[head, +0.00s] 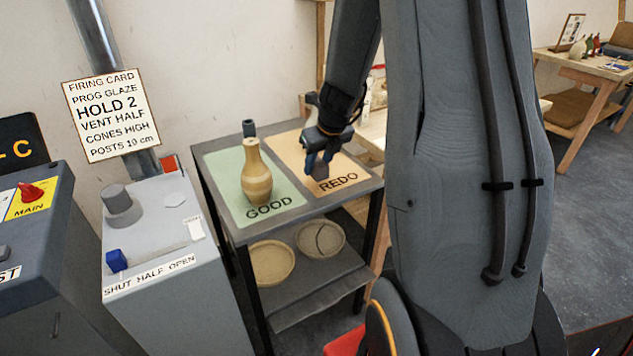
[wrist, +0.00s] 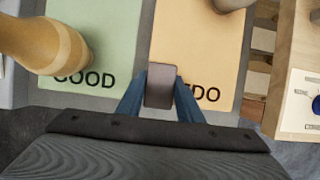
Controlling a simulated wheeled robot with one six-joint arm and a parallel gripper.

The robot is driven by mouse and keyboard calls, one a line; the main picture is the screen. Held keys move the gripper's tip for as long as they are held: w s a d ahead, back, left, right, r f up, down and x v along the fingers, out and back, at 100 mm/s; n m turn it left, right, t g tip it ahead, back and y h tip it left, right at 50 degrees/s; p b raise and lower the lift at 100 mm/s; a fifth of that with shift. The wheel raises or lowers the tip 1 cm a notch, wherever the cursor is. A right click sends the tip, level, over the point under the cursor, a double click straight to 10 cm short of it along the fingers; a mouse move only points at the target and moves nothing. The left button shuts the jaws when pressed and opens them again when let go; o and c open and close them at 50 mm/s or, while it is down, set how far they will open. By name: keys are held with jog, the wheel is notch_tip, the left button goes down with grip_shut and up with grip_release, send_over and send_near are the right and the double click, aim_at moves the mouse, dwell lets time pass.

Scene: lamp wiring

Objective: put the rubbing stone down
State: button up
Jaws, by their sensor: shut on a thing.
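The rubbing stone (head: 320,172) is a small grey block. My gripper (head: 318,162) is shut on it, and the stone sticks out past the blue fingertips. In the wrist view the stone (wrist: 161,86) sits between the two fingers, over the front part of the orange REDO mat (wrist: 195,40), partly covering its lettering. In the head view it appears above the REDO mat (head: 287,151); whether it touches the surface I cannot tell.
A tan banded vase (head: 256,175) stands on the green GOOD mat (head: 222,169), left of my gripper. Two bowls (head: 271,263) (head: 320,238) sit on the shelf below. A grey control box (head: 150,240) stands left.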

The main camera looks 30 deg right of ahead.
aim_at(317, 177)
jog(key=shift+f+b, duration=1.15)
jog(key=shift+f, duration=1.2)
jog(key=o, duration=1)
jog(key=p+v, duration=0.4)
jog(key=v, duration=0.8)
jog(key=s+a+n+g, duration=0.2)
jog(key=s+a+n, duration=0.6)
jog(key=n, duration=1)
jog(key=s+a+f+n+g, duration=0.1)
jog(key=s+a+n+g, duration=0.1)
jog(key=s+a+n, duration=0.7)
jog(key=s+n, duration=0.1)
jog(key=n, duration=0.7)
jog(key=shift+a+f+n, duration=0.2)
jog(key=shift+f+n, duration=0.1)
jog(key=shift+n, duration=0.1)
